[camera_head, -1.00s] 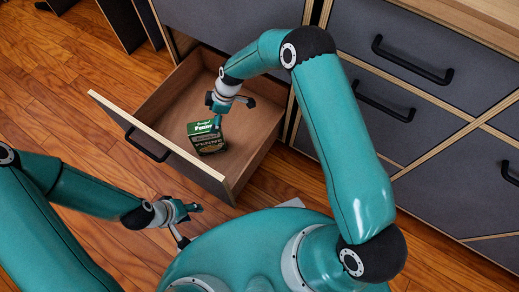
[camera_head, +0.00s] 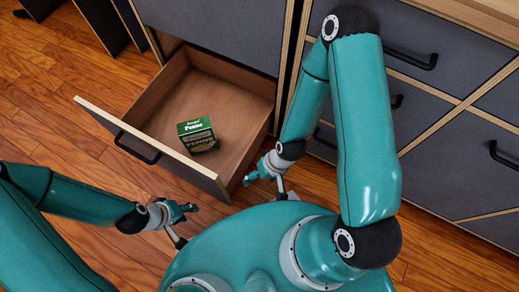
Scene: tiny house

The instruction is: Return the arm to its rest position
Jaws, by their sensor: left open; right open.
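My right arm is bent, its elbow high in front of the cabinet. Its gripper (camera_head: 266,182) is open and empty, just outside the right side of the open drawer (camera_head: 150,158). My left gripper (camera_head: 184,226) is open and empty in front of the drawer, above the floor. A green box of penne (camera_head: 197,135) stands in the drawer, apart from both grippers. The drawer's near interior is partly hidden by its front panel.
Grey cabinets (camera_head: 455,165) with black handles line the back and right. The open drawer juts out toward me, its front edge near my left gripper. Wooden floor (camera_head: 60,120) is clear at the left.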

